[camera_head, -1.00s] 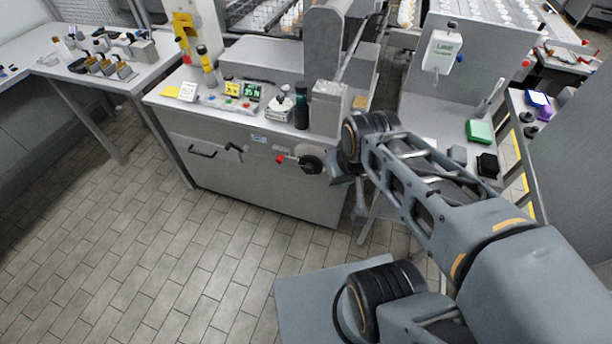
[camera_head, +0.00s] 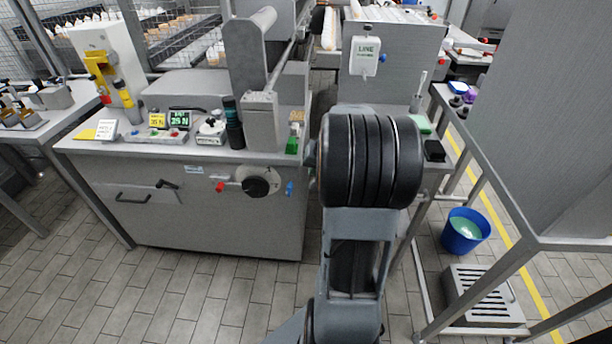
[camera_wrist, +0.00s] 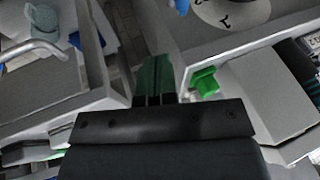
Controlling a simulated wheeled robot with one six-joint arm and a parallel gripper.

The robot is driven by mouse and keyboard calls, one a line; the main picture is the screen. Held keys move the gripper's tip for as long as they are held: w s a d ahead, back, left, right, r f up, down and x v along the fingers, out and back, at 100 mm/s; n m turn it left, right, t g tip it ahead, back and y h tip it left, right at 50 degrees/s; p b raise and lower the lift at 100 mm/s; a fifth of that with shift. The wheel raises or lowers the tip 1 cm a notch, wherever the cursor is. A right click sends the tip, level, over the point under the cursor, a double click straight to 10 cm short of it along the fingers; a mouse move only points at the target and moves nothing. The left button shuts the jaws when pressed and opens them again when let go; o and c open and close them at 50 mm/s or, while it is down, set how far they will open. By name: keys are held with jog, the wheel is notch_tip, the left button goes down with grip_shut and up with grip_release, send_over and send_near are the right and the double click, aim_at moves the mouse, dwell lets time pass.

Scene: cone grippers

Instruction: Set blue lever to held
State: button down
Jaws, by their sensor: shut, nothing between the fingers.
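The blue lever (camera_head: 289,188) is on the front of the grey cabinet (camera_head: 200,225), just right of a round dial (camera_head: 258,182). In the wrist view, a blue piece (camera_wrist: 182,5) at the top edge beside the dial face (camera_wrist: 232,10) looks like the same lever, cut off by the frame. My gripper (camera_wrist: 156,78) is shut and empty, apart from the blue piece, which lies beyond its fingertips. In the head view my own arm hides the gripper. The lever's exact setting is too small to read.
A red knob (camera_head: 220,187) is left of the dial. A green object (camera_head: 292,145) stands on the cabinet top near its right edge; it shows close to my fingers in the wrist view (camera_wrist: 205,82). A blue bucket (camera_head: 465,231) stands on the floor at right.

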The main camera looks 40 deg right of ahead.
jog(key=a+b+x, duration=0.1)
jog(key=a+x, duration=0.1)
jog(key=x, duration=0.9)
jog(key=shift+w+a+r, duration=0.2)
jog(key=shift+w+a, duration=0.1)
jog(key=shift+w, duration=0.1)
